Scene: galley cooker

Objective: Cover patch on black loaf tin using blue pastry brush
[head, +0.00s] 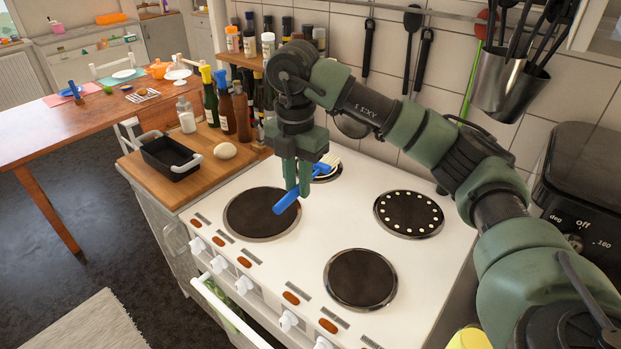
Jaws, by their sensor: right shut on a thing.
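My right gripper (298,178) is shut on the blue pastry brush (287,201) above the cooker, near the left burners. The brush's blue handle points down and left, and its pale bristles show at the upper right, beside the fingers. The black loaf tin (168,160) sits on the wooden counter to the left of the cooker, apart from the gripper. Its inside looks dark, and I cannot make out a patch on it. My left gripper is not in view.
A pale round item (225,151) lies next to the tin. Bottles (227,105) stand behind it on the counter. The white cooker top (315,237) has several dark burners and is otherwise clear. A dark appliance (583,190) stands at the right. Utensils hang on the wall.

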